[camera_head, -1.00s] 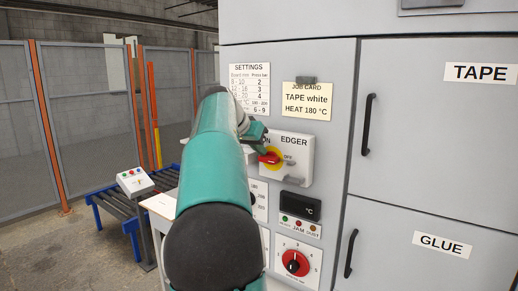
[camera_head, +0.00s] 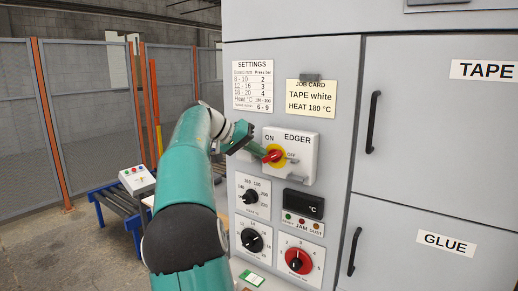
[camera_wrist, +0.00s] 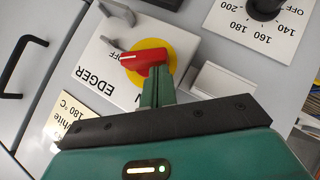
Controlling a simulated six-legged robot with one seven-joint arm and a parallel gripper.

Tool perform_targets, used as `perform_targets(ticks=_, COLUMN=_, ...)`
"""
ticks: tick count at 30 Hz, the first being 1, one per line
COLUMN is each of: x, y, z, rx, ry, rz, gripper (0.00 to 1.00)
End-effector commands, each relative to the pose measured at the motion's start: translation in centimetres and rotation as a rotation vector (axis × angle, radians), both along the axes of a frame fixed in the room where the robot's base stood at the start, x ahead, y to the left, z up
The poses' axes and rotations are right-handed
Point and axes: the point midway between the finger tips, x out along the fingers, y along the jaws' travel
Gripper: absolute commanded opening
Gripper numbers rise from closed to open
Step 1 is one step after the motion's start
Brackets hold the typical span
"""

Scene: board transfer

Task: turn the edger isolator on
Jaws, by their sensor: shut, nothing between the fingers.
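The edger isolator is a white box (camera_head: 303,143) on the machine's grey front, marked EDGER, with ON at left and OFF at right. Its red handle (camera_head: 272,156) sits on a yellow disc. In the wrist view the red handle (camera_wrist: 143,60) lies across the disc (camera_wrist: 158,46). My gripper (camera_head: 259,151) comes in from the left at the handle. In the wrist view my green fingers (camera_wrist: 157,82) are closed together and empty, their tips at the handle's edge, seemingly touching it. ON is partly hidden there.
Below the box are dials (camera_head: 252,195), a °C display (camera_head: 302,204), small lamps and a red-and-black knob (camera_head: 298,260). Above hang a settings sheet (camera_head: 252,88) and a job card (camera_head: 310,98). Black door handles (camera_head: 373,122) stand out at right. A roller conveyor (camera_head: 115,200) lies at left.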

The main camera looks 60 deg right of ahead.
Motion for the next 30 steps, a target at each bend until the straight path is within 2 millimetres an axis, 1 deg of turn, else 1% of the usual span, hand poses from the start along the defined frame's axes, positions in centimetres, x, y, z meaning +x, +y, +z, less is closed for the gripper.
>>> perform_targets(ticks=6, x=0.5, y=0.0, z=-0.9, rx=0.033, ry=0.207, rz=0.0, gripper=0.0)
perform_targets(ticks=18, x=0.6, y=-0.1, z=-2.5, rx=0.092, ry=0.58, rz=0.0, gripper=0.0)
perform_targets(ticks=24, x=0.4, y=0.0, z=-3.1, rx=0.118, ry=0.739, rz=-0.001, gripper=0.0)
perform_targets(ticks=30, x=0.3, y=0.0, z=-3.6, rx=0.136, ry=0.853, rz=0.0, gripper=0.0)
